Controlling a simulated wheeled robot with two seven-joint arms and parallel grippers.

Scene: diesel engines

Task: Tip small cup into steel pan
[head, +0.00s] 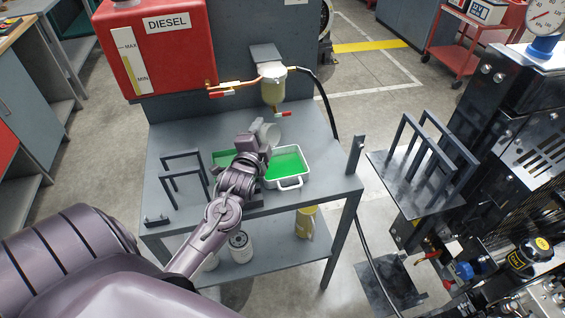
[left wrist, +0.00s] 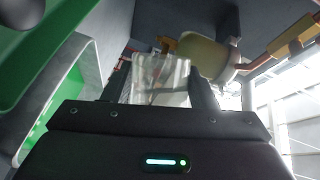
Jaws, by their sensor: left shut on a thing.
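The small cup (head: 270,132) is clear and whitish. My left gripper (head: 259,142) is shut on it and holds it above the bench, near the back left of the steel pan. In the left wrist view the cup (left wrist: 160,80) sits between the two fingers. It looks tilted in the head view, but I cannot tell how far or what is inside. The steel pan (head: 307,174) has a pale rim, a front handle and a bright green inside. My left wrist hides its left part. My right gripper is not in view.
A green tray (head: 222,157) lies left of the pan, partly hidden. A filter bowl (head: 273,88) with a red-handled tap hangs behind the cup. A dark frame stand (head: 183,178) is at the left. The bench's front right top (head: 325,185) is clear.

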